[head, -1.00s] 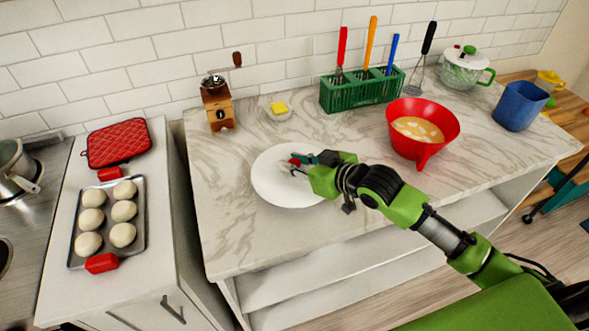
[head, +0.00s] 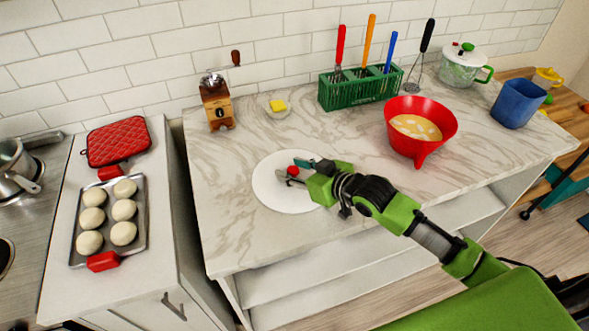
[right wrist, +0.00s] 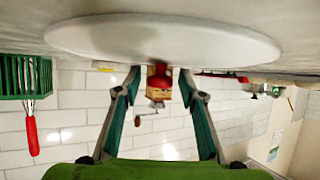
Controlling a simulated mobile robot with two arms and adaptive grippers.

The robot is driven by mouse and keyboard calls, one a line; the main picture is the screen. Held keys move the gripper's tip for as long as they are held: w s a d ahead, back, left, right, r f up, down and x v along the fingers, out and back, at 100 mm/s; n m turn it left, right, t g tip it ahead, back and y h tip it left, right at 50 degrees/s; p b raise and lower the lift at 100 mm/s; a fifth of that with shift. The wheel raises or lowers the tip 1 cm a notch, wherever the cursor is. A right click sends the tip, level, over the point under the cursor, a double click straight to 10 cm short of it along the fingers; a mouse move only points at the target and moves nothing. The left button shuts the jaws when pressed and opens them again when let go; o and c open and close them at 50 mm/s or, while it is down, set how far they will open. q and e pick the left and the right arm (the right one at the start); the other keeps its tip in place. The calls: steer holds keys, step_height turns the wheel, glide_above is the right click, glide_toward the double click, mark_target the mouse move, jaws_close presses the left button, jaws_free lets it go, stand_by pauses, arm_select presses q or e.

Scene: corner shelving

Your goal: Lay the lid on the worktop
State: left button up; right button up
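The lid, a flat white disc (head: 272,191) with a red knob (head: 292,171), lies flat on the marble worktop (head: 235,240), left of the middle. My right gripper (head: 296,171) is at the knob with its fingers spread. In the right wrist view, which is upside down, the lid (right wrist: 160,37) looks flat against the worktop. The knob (right wrist: 159,77) there sits between the fingertips with a gap on both sides, so the right gripper is open. My left gripper is not in view.
Behind the lid stand a coffee grinder (head: 217,105), a small dish with a yellow piece (head: 278,107) and a green utensil rack (head: 340,94). A red bowl (head: 435,140) and blue container (head: 518,105) are to the right. The worktop in front of the lid is bare.

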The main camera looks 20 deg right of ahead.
steer(key=shift+r, duration=0.2)
steer(key=shift+s+d, duration=0.15)
steer(key=shift+s, duration=0.1)
steer(key=b+v, duration=0.1)
steer(key=v, duration=0.9)
steer(key=shift+s+d, duration=0.1)
steer(key=shift+s+d+r, duration=0.15)
steer(key=shift+s+r, duration=0.25)
steer(key=shift+s, duration=0.05)
